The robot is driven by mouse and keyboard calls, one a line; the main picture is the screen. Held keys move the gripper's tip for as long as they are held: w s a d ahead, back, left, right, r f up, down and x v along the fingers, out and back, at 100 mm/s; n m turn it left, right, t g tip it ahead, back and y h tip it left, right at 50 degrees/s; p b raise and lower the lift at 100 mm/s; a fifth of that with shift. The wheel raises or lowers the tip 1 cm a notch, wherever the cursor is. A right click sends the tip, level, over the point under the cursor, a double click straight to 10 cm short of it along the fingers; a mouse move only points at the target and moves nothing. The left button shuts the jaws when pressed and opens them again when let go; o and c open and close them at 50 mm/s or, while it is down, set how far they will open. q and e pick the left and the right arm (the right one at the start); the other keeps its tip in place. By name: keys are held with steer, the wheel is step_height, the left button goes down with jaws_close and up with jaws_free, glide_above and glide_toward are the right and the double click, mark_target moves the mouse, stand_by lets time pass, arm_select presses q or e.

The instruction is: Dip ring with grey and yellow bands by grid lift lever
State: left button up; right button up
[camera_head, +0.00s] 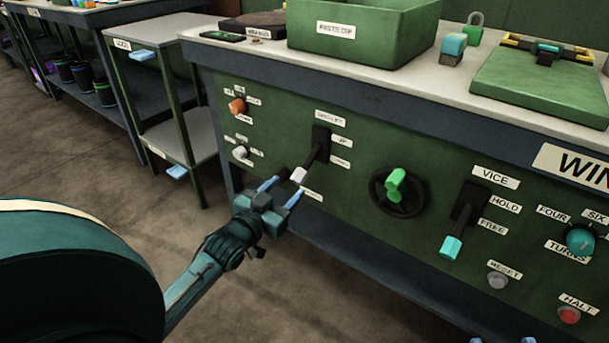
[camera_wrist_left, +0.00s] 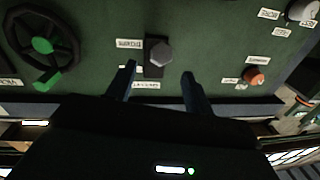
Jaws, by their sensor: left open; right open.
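The grid lift lever (camera_head: 322,147) is on the green front panel, under a label that seems to read GRID LIFT. Its arm slants down to a pale knob (camera_head: 298,175). My left gripper (camera_head: 293,183) is open at that knob, one finger on each side. In the left wrist view the grey knob (camera_wrist_left: 160,54) shows just beyond and between the open fingertips (camera_wrist_left: 159,71), with gaps on both sides. Only two light-blue tips of my right gripper (camera_head: 502,340) show at the bottom edge, apart. I cannot make out a ring with grey and yellow bands.
On the bench top stand a green bin (camera_head: 362,38), a teal-topped block (camera_head: 453,48) and a green plate (camera_head: 540,88). A side shelf (camera_head: 180,145) stands left.

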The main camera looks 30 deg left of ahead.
mark_target(300, 175)
arm_select(q)
steer(key=w+b, duration=0.2)
steer(key=w, duration=0.7)
steer(key=shift+w+a+b, duration=0.1)
steer(key=shift+w+b, duration=0.05)
steer(key=shift+b, duration=0.25)
jaws_close()
